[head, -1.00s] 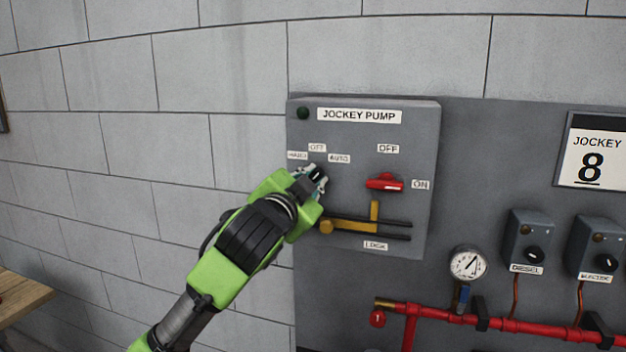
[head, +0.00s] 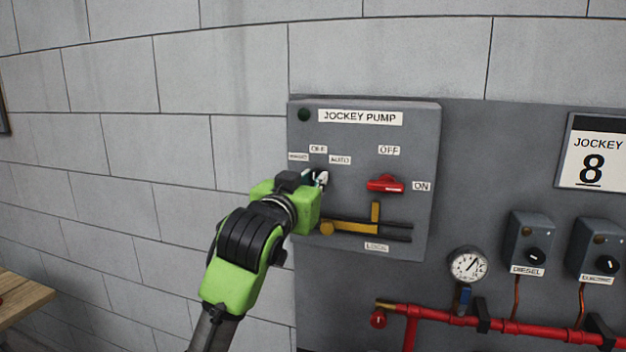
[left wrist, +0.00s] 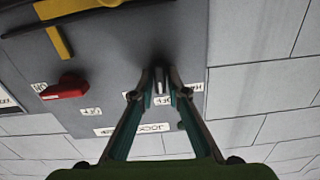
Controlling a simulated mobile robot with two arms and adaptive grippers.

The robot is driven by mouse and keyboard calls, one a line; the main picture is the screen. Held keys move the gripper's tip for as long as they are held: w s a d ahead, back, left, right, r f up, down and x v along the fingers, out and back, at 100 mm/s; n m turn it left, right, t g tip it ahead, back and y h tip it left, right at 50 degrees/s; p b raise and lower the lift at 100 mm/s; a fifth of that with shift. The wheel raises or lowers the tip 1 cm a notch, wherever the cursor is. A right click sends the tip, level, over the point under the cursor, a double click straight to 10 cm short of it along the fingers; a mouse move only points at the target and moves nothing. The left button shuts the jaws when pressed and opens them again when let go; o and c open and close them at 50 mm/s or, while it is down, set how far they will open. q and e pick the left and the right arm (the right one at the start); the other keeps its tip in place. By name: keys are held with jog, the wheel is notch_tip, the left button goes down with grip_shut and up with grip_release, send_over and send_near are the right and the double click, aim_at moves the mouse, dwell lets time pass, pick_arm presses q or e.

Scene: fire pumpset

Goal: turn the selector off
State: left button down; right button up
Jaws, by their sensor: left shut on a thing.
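The jockey pump panel (head: 400,225) is a grey box on the wall with a small selector under labels HAND, OFF and AUTO. My left gripper (head: 318,178) is at this selector and largely covers it in the head view. In the left wrist view, which is upside down, the two fingers of my left gripper (left wrist: 161,80) are closed around the dark selector knob (left wrist: 158,80). The knob lies roughly in line with the middle label, OFF (left wrist: 163,101); its exact angle is hard to tell. My right gripper is not in view.
A red handle (head: 385,184) with OFF and ON labels is right of the selector. A yellow lever (head: 350,226) sits just below, close to my gripper. A gauge (head: 468,265), red pipe (head: 500,325) and two smaller control boxes are further right.

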pick_arm(q)
jog(key=shift+n, duration=0.4)
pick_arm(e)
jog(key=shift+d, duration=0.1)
pick_arm(q)
jog(key=c, duration=2.1)
grip_release()
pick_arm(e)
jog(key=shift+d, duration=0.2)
pick_arm(q)
jog(key=v, duration=1.2)
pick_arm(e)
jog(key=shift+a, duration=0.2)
